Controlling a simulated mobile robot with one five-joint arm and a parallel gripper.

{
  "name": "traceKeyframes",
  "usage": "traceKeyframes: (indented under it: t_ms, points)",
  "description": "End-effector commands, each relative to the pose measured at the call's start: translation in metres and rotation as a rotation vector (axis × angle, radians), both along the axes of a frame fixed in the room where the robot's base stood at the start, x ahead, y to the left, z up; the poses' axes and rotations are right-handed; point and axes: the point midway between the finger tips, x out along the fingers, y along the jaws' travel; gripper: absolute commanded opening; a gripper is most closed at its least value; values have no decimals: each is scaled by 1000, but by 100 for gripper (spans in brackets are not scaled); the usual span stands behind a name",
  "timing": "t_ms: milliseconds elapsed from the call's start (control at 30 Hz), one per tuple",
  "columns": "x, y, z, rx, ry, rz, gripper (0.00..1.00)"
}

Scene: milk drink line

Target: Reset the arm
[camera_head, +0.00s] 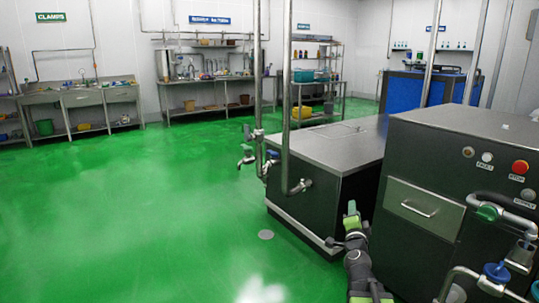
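My arm rises from the bottom edge, right of centre, in dark grey with green parts. Its end, my gripper (347,228), shows small in front of the dark side of the low steel-topped cabinet (345,142). A green piece stands up at its tip and a dark piece juts to the left. I cannot make out the two fingers or whether they are open or shut. I see nothing clearly held.
A dark control cabinet (415,172) with a red stop button (519,167), a drawer and pipes with valves stands close on the right. Vertical pipes (287,90) rise left of the low cabinet. Sink benches (82,98) line the back wall. The green floor (120,215) at left is clear.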

Motion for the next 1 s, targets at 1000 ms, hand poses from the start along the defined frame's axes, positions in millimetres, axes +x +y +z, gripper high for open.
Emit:
traceKeyframes:
  t_ms: [1000]
  points:
    - [-233, 155, -169, -717, 1586, 1071, 34]
